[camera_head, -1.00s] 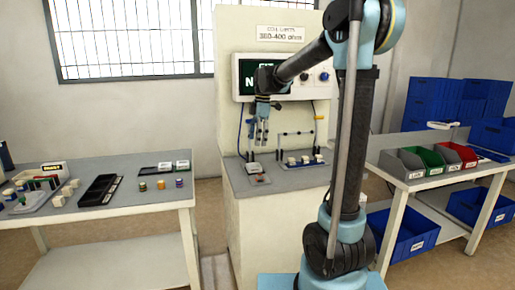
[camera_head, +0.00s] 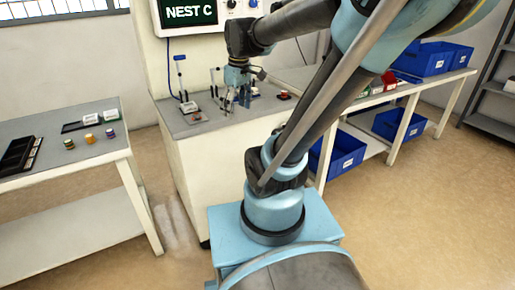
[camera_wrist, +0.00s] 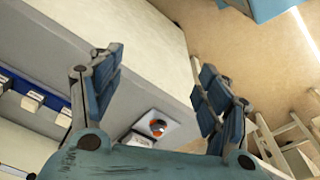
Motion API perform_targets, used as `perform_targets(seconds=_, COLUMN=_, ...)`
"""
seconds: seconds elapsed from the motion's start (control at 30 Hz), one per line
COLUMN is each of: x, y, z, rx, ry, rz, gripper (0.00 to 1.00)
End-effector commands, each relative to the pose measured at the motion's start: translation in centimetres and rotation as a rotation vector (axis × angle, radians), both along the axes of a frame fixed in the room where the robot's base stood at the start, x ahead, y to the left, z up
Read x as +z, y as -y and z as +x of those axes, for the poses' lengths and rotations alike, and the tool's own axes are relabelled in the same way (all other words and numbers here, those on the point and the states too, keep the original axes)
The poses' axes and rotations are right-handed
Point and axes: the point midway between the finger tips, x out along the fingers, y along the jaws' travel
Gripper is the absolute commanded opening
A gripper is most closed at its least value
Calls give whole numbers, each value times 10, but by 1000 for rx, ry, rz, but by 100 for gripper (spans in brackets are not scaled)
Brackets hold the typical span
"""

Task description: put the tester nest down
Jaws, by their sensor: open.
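My gripper (camera_head: 235,104) hangs low over the tester bench (camera_head: 212,128), near its front edge. In the wrist view its two blue-padded fingers (camera_wrist: 160,92) are wide apart with nothing held between them. A small tester nest (camera_head: 190,108) with a blue-handled upright lever stands on the bench, left of my gripper. Another fixture (camera_head: 216,92) stands close behind my gripper and is partly hidden by it. I cannot tell which of them is the task's nest. The screen (camera_head: 190,13) above reads "NEST C".
A blue tray with white blocks (camera_wrist: 35,97) lies nearby.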

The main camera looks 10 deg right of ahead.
Motion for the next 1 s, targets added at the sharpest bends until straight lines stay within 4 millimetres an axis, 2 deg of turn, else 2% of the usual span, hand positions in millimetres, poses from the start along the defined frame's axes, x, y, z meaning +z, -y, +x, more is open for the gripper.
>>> perform_targets(seconds=0.03, x=-11, y=7, z=-15, rx=-67, ry=4, rz=1, gripper=70)
perform_targets(seconds=0.2, x=-46, y=26, z=-55, rx=-304, ry=22, rz=16, gripper=70)
perform_targets(seconds=0.43, x=-91, y=42, z=-96, rx=-574, ry=46, rz=37, gripper=70)
perform_targets(seconds=0.63, x=-110, y=50, z=-111, rx=-683, ry=55, rz=47, gripper=70)
perform_targets(seconds=1.0, x=-111, y=50, z=-111, rx=-693, ry=56, rz=49, gripper=70)
